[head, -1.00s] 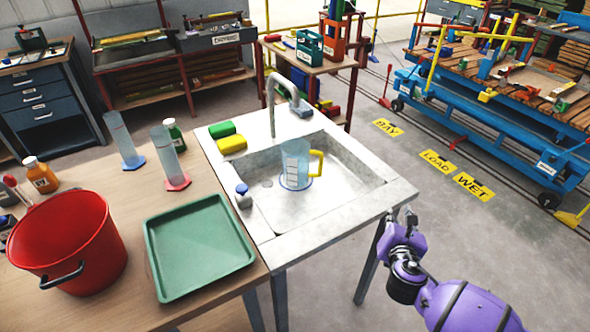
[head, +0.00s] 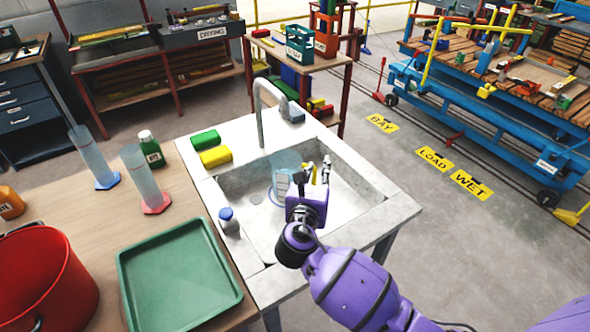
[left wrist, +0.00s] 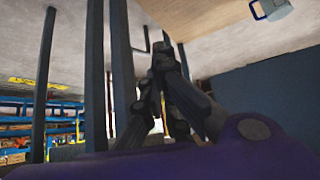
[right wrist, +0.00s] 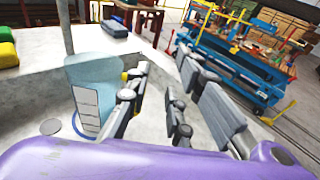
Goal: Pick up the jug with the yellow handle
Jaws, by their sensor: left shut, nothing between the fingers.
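The jug (head: 284,178) is pale blue and see-through, with a white scale panel. It stands upright in the sink basin (head: 340,212). Its yellow handle (head: 312,172) is largely hidden by my right gripper (head: 318,168). In the right wrist view the jug (right wrist: 92,75) is left of my right gripper (right wrist: 160,68), whose fingers are apart. Only a bit of yellow shows behind the left finger; I cannot tell whether the handle is between the fingers. My left gripper (left wrist: 162,50) is shut and empty, shown only in the left wrist view, away from the jug.
A tap (head: 262,115), green sponge (head: 205,140), yellow sponge (head: 215,156) and blue-capped bottle (head: 227,219) are around the basin. A green tray (head: 180,275), red bucket (head: 75,255) and two cylinders (head: 95,160) (head: 146,180) stand on the wooden table to the left.

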